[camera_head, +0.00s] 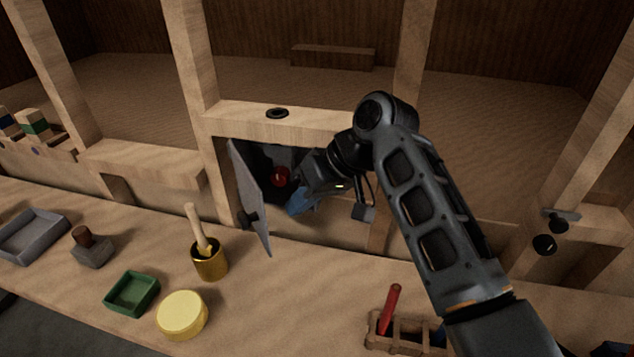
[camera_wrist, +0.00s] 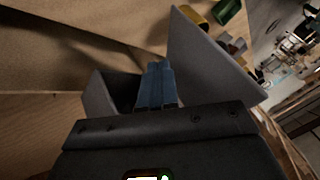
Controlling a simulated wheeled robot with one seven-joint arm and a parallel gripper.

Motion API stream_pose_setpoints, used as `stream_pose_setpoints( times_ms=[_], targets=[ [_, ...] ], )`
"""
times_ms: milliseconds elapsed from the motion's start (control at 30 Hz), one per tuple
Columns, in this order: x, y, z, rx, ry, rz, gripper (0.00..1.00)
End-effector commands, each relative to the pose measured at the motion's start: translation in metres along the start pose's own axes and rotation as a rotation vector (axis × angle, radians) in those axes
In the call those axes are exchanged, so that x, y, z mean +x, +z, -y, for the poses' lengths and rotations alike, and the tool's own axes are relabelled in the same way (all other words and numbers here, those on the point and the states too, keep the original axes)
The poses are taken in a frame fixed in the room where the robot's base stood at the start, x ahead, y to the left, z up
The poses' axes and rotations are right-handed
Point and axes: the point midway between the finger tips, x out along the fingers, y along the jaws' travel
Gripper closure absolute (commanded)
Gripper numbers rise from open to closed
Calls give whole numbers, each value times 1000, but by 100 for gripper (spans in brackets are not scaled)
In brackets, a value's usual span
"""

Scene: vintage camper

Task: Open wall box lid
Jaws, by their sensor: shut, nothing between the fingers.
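The wall box (camera_head: 285,158) sits in an opening of the wooden frame, with a dark inside and a red round thing (camera_head: 280,177) in it. Its grey lid (camera_head: 249,196) stands swung out on the left side, with a dark knob on its outer face. In the wrist view the lid (camera_wrist: 207,60) rises to the right and a box wall (camera_wrist: 98,98) shows at left. My gripper (camera_head: 298,207) is at the box opening, right of the lid, with its blue fingers shut and empty. In the wrist view the fingers (camera_wrist: 156,75) lie together between box and lid. I cannot tell whether they touch the lid.
On the bench stand a brass mortar (camera_head: 209,262) with a pestle, a green tray (camera_head: 131,293), a yellow round tin (camera_head: 182,315) and a grey tray (camera_head: 34,236). A wooden rack (camera_head: 408,336) with a red-handled tool is at front. Wooden posts flank the box.

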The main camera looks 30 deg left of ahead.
Motion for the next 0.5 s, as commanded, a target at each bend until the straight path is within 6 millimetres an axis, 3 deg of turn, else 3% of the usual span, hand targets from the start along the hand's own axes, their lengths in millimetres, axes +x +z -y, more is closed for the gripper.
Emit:
stream_pose_setpoints(
  times_ms=[200, 500],
  targets=[
    [16, 0, 25, -1, 0, 1, 100],
    [23, 0, 35, 0, 1, 0, 100]
  ],
)
